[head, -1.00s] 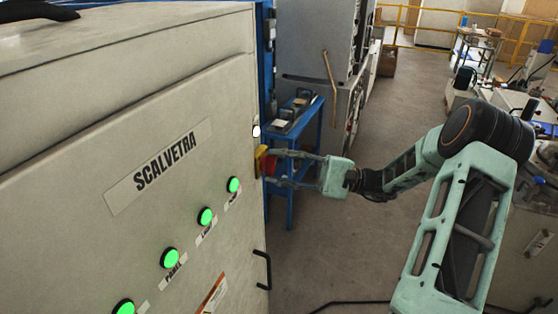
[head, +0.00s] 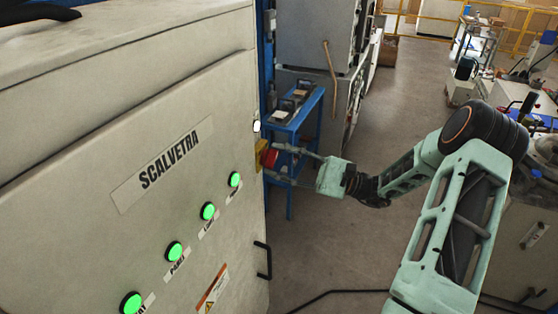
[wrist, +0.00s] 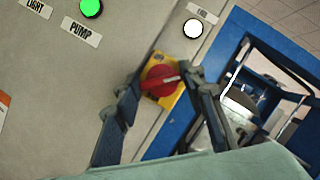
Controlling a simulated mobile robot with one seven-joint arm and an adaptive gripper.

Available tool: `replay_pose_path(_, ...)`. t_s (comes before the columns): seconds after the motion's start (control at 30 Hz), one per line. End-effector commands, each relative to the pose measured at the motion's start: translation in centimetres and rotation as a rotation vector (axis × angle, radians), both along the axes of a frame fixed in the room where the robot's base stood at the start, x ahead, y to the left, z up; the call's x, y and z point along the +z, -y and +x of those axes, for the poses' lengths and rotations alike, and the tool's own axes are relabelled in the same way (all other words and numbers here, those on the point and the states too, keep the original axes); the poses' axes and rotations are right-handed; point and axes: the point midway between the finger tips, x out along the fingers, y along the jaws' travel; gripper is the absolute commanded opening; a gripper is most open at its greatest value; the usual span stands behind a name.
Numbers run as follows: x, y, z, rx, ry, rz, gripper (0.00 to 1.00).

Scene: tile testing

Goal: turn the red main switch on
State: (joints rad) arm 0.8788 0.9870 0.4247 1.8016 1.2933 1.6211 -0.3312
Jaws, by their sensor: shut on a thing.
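The red main switch (head: 269,158) is a red rotary knob on a yellow plate, near the right edge of the cabinet front. In the wrist view the red knob (wrist: 160,80) sits on its yellow plate (wrist: 175,63), and its handle bar points to the right and slightly up. My gripper (head: 278,163) reaches it from the right, with one finger above and one below the knob. In the wrist view my gripper (wrist: 160,85) has a finger on each side of the knob and is shut on it. The finger contacts are partly hidden.
The cabinet front (head: 90,185) has several lit green buttons, including one (wrist: 91,8) above the PUMP label. A white lamp (wrist: 193,28) is above the switch. A black handle (head: 264,260) sticks out below. A blue stand (head: 300,125) is behind my gripper. Open floor (head: 400,95) lies right.

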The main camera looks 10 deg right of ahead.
Motion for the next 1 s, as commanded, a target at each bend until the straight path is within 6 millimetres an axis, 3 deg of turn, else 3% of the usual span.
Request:
replay_pose_path(0.1,0.0,0.0,0.0,-0.001,-0.002,0.001,0.13)
replay_pose_path(0.13,0.0,0.0,0.0,-0.001,-0.002,0.001,0.41)
replay_pose_path(0.27,0.0,0.0,0.0,0.0,-0.002,0.001,0.55)
replay_pose_path(0.67,-0.3,0.9,-0.3,-0.002,-0.001,0.0,0.55)
replay_pose_path(1.0,-2.2,7.0,-2.5,-0.003,-0.001,0.0,0.55)
